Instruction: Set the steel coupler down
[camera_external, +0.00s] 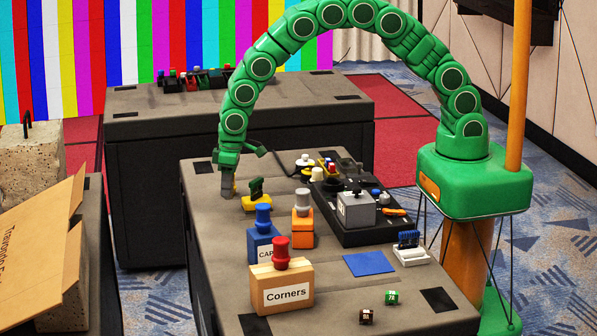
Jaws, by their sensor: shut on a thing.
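My gripper (229,176) points down over the left edge area of the near grey-topped table (215,235). It is shut on a small grey piece, which looks like the steel coupler (227,190). The coupler is upright and its lower end is at or just above the table top; I cannot tell whether it touches. The fingers hide its upper part.
Right of my gripper is a yellow-based piece with a dark top (256,196). Blue (263,246), orange (302,238) and wooden "Corners" (283,290) blocks stand nearer. A black tray (368,234) holds several items. A blue mat (369,264) lies right of the blocks.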

